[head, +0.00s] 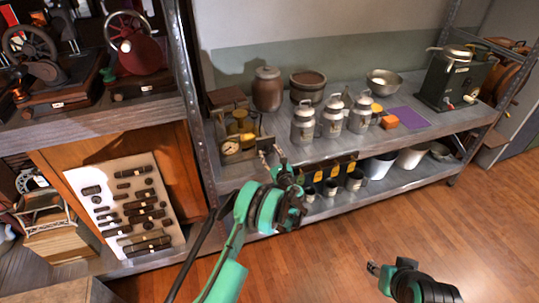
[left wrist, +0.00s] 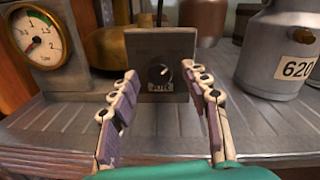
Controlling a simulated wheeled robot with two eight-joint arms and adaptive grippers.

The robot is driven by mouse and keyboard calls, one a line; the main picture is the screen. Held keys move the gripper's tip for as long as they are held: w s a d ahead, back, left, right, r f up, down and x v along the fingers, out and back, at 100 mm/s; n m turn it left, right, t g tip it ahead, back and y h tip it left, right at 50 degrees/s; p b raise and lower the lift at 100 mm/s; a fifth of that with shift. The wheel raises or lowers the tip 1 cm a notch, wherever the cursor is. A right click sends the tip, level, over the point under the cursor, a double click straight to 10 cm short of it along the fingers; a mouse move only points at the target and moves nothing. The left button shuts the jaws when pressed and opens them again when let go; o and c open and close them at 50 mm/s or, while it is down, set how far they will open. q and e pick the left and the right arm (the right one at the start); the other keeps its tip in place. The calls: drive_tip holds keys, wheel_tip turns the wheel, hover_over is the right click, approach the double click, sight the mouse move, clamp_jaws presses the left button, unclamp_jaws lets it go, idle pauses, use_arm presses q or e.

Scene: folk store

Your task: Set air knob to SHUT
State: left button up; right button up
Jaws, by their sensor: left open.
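The air knob (left wrist: 158,74) is a small dark round knob on a grey panel (left wrist: 135,48), above a plate reading AIR (left wrist: 161,87). A light mark shows near the knob's upper right; no SHUT marking is readable. My left gripper (left wrist: 157,84) is open, with one finger on each side of the knob in the picture and no visible contact. In the head view, my left gripper (head: 270,155) reaches the shelf edge by the gauge unit. My right gripper (head: 374,267) is low at the right, over the floor; its jaw state is unclear.
A pressure gauge (left wrist: 37,40) sits left of the panel. A metal can labelled 620 (left wrist: 275,55) stands close on the right. Milk cans (head: 304,126), a purple mat (head: 408,117) and a bowl (head: 383,82) are further right. Mugs (head: 330,188) stand on the lower shelf.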

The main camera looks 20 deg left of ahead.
use_arm(q)
drive_tip(key=shift+w+a, duration=0.25)
drive_tip(key=shift+w, duration=0.1)
clamp_jaws()
